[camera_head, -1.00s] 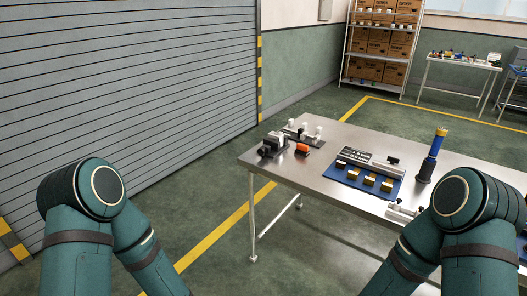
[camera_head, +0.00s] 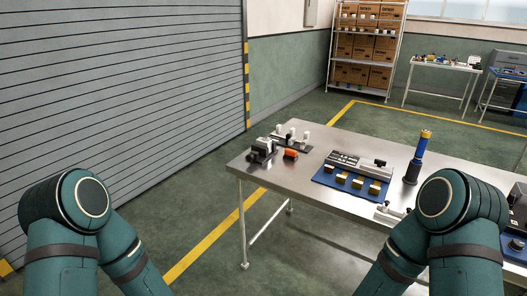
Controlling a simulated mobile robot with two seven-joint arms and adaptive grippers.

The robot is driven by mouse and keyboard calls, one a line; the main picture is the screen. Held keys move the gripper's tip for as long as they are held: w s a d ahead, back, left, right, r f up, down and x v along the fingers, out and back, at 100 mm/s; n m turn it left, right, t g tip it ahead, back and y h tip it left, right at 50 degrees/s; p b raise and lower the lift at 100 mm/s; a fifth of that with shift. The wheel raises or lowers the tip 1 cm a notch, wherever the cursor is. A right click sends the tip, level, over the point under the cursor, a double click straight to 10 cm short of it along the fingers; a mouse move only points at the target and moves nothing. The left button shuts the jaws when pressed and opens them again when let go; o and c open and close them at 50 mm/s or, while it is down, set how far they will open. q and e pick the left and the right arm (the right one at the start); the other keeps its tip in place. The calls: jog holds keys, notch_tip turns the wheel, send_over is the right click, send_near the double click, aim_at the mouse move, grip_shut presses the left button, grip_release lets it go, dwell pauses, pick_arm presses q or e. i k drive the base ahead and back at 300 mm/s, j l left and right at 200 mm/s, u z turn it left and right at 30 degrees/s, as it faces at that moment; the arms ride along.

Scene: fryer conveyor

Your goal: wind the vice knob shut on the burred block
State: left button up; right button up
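A steel table (camera_head: 318,193) stands ahead, slightly right. Near its left end is a small dark-and-grey device (camera_head: 262,150) that looks like a vice; its knob is too small to make out. An orange piece (camera_head: 290,154) lies just right of it. Several brass-coloured blocks (camera_head: 358,183) stand in a row on a blue mat (camera_head: 324,180); I cannot tell which block is burred. My two arms show at the lower left and lower right, well short of the vice. Both grippers are out of view.
Behind the vice is a plate with white-topped posts (camera_head: 293,136). A blue-and-yellow upright tool (camera_head: 420,155) stands right of the mat. A roller shutter (camera_head: 120,90) fills the left. Floor is clear left of the table. Shelving (camera_head: 366,45) stands far back.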

aim_at(250, 157)
jog(key=i+j+u, duration=0.45)
jog(key=i+u, duration=0.25)
jog(key=i, duration=0.2)
jog(key=i+u, duration=0.4)
jog(key=i+j+u, duration=0.1)
jog(key=i+u, duration=0.15)
jog(key=i, duration=1.25)
jog(key=i+z, duration=0.25)
jog(key=z, duration=0.15)
jog(key=i+j+z, duration=0.15)
jog(key=z, duration=0.3)
jog(key=i+j+z, duration=0.2)
jog(key=z, duration=0.2)
jog(key=i+z, duration=0.15)
jog(key=z, duration=0.3)
jog(key=i+j+z, duration=0.1)
jog(key=z, duration=0.35)
jog(key=j+z, duration=0.2)
jog(key=z, duration=0.25)
jog(key=i+j+z, duration=0.1)
jog(key=z, duration=0.35)
jog(key=j+z, duration=0.3)
jog(key=z, duration=0.15)
jog(key=j+z, duration=0.25)
jog(key=z, duration=0.2)
